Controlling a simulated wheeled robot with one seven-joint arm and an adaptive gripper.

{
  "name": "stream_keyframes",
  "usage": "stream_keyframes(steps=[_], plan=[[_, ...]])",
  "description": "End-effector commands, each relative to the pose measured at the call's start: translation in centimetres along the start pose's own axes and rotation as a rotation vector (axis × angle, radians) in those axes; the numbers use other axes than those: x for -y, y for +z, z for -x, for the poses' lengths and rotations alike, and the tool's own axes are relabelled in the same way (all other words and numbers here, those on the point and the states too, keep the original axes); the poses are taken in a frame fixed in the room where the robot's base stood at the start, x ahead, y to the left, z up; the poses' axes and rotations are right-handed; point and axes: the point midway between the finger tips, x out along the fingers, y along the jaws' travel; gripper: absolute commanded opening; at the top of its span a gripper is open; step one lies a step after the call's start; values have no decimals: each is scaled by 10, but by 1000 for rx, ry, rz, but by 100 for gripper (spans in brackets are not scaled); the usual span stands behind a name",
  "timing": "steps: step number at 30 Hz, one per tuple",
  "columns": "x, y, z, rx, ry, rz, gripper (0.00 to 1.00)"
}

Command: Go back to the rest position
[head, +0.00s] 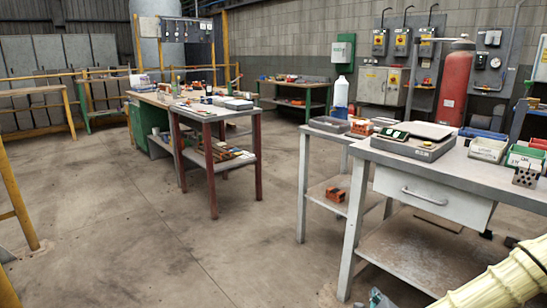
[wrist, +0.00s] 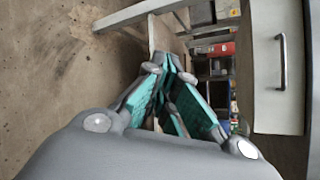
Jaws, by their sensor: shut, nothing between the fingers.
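My gripper (wrist: 170,70) is in the middle of the wrist view, with its teal-padded fingers brought together and nothing held between them. It hangs in front of a grey workbench, beside the white drawer (wrist: 277,65) and below the bench top. In the head view, my pale ribbed arm enters at the lower right, and a small teal and grey part of the gripper (head: 380,299) shows at the bottom edge. A dark brick with holes (head: 526,176) stands on the right bench top near its front edge.
The right bench (head: 465,172) carries a scale (head: 415,140), a grey bin (head: 488,149) and a green bin (head: 525,157). Its lower shelf (head: 425,250) is close to my arm. A red cylinder (head: 457,85) stands behind. The concrete floor (head: 150,250) at left is clear.

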Motion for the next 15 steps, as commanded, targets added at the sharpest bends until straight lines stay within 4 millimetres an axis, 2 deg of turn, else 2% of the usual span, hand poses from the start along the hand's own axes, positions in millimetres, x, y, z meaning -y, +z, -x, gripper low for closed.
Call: stream_keyframes(steps=[1,6,12,15], plan=[[-26,-1,6,13,59,96,0],[-100,-16,33,65,246,417,0],[-177,-45,74,160,460,787,0],[-208,-64,98,220,563,968,0]])
